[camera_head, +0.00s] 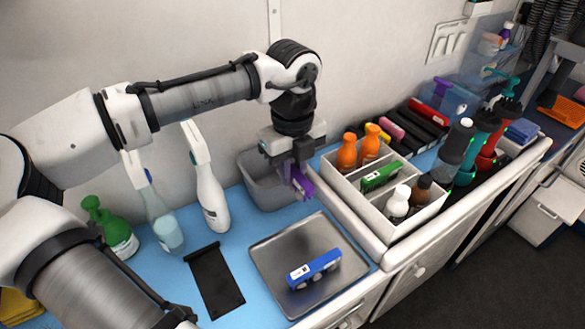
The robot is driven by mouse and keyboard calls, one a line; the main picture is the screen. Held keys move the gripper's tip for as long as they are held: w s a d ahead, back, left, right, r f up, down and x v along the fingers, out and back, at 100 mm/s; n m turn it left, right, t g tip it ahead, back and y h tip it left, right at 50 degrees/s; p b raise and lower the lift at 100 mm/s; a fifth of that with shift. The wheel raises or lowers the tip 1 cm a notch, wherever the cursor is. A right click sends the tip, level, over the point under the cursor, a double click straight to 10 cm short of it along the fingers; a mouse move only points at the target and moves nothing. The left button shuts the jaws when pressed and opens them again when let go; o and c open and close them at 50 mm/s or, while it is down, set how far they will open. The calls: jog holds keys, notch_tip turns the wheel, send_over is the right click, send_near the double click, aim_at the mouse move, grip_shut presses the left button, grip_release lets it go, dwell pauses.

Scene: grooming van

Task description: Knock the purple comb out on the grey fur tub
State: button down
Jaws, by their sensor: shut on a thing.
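My gripper (297,178) is shut on the purple comb (301,186) and holds it over the right part of the grey tub (258,189). The tub stands against the wall on the blue counter. The gripper and comb hide part of the tub's right side and rim. I cannot tell whether the comb touches the rim. I cannot see any fur inside the tub.
A metal tray (270,266) with a blue object (315,269) lies in front. A white divided caddy (344,194) with bottles stands right. A white spray bottle (211,196) stands close left of the tub. A black strip (214,281) lies on the counter.

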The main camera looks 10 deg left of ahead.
jog(key=shift+f, duration=0.55)
jog(key=shift+p, duration=0.3)
dwell(1.4)
jog(key=shift+r+p, duration=1)
jog(key=shift+p, duration=0.2)
jog(key=shift+f, duration=1.05)
dwell(1.2)
jog(key=shift+r+p, duration=3.05)
jog(key=shift+p, duration=0.05)
